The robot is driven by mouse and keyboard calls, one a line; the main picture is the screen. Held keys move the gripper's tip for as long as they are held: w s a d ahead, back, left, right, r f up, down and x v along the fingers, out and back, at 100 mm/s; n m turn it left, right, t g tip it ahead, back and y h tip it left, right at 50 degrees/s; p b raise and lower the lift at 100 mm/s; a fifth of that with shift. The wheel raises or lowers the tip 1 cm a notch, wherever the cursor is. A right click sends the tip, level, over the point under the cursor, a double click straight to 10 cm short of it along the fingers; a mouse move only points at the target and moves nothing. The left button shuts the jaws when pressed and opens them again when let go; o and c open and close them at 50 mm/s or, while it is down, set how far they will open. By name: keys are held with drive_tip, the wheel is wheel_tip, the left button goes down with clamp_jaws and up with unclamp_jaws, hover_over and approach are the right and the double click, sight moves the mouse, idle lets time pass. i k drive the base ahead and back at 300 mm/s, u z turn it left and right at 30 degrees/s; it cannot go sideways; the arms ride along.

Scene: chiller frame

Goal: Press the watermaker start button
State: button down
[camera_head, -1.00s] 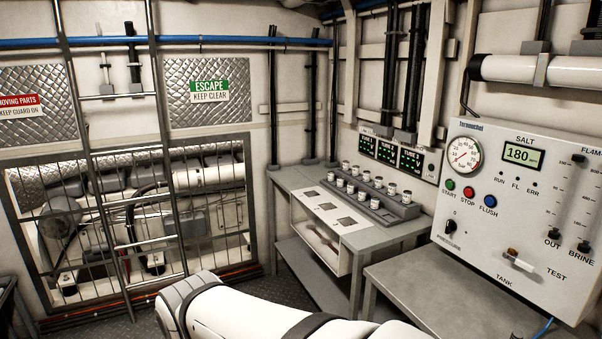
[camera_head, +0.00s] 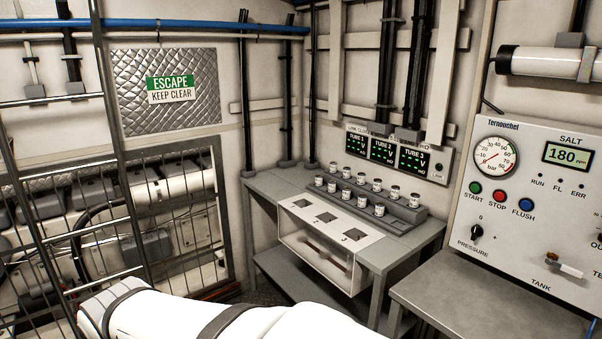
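The watermaker panel (camera_head: 530,222) is a white box on the right wall. Its green START button (camera_head: 475,188) sits at the left of a row, beside the red STOP button (camera_head: 499,196) and the blue FLUSH button (camera_head: 526,205). A round pressure gauge (camera_head: 496,157) is above them, and the SALT display (camera_head: 568,155) reads 180. My white arm crosses the bottom left of the view, well away from the panel. My gripper is outside the picture.
A grey bench (camera_head: 490,296) stands below the panel. To its left, a table (camera_head: 270,187) carries a rack of small jars (camera_head: 372,197) under three tube displays (camera_head: 383,150). A ladder and barred guard (camera_head: 60,230) fill the left side.

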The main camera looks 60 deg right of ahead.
sight(475, 187)
drive_tip(key=z, duration=3.25)
drive_tip(key=i, duration=1)
